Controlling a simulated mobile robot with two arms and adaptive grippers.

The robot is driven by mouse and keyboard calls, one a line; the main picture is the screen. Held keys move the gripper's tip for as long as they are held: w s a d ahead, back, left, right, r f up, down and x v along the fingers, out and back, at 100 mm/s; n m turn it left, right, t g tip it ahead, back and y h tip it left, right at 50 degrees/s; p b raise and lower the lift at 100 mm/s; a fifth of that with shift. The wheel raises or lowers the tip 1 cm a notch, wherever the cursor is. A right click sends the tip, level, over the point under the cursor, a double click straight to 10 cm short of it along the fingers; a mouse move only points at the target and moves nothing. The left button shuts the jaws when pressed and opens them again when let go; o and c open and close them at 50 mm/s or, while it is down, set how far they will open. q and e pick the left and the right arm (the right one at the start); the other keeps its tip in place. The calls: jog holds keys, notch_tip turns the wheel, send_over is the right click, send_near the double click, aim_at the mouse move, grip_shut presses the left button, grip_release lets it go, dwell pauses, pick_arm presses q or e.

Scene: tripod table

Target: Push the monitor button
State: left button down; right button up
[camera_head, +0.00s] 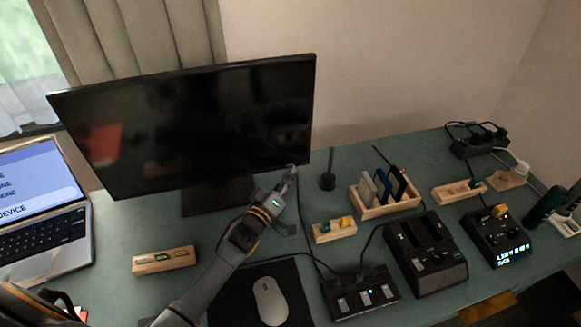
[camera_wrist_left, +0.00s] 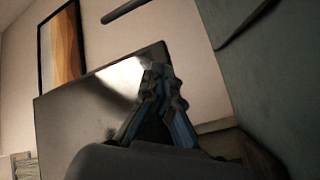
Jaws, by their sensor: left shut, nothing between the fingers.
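The monitor (camera_head: 190,125) stands at the back of the desk with a dark screen. Its dark stand (camera_head: 215,195) is below. My left gripper (camera_head: 291,172) is shut and empty, with its fingertips at the lower right corner of the monitor; I cannot tell whether they touch it. In the left wrist view, the shut fingers (camera_wrist_left: 158,75) overlap the right part of the monitor (camera_wrist_left: 75,125), which looks tilted there and has a bright reflection. The monitor button cannot be made out in either view. My right gripper is not in view.
A laptop (camera_head: 45,215) is at the left and a mouse (camera_head: 269,300) lies on a dark pad. Right of my arm are a wooden card holder (camera_head: 388,207), a small wooden block (camera_head: 334,230) and several black devices, including a charger (camera_head: 427,250). Cables cross the desk (camera_head: 300,262).

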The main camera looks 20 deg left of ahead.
pick_arm(q)
jog(key=shift+w, duration=0.15)
jog(key=shift+s+d+p, duration=0.3)
jog(key=shift+s+p, duration=0.05)
jog(key=shift+s, duration=0.2)
dwell(0.3)
jog(key=shift+s+d, duration=0.15)
jog(key=shift+s, duration=0.05)
jog(key=shift+s+d+p, duration=0.4)
jog(key=shift+s+d, duration=0.1)
jog(key=shift+s, duration=0.25)
jog(key=shift+s+d+p, duration=0.35)
jog(key=shift+s+d, duration=0.2)
jog(key=shift+s, duration=0.25)
jog(key=shift+s+d+p, duration=0.4)
jog(key=shift+s+d, duration=0.1)
jog(key=shift+s, duration=0.25)
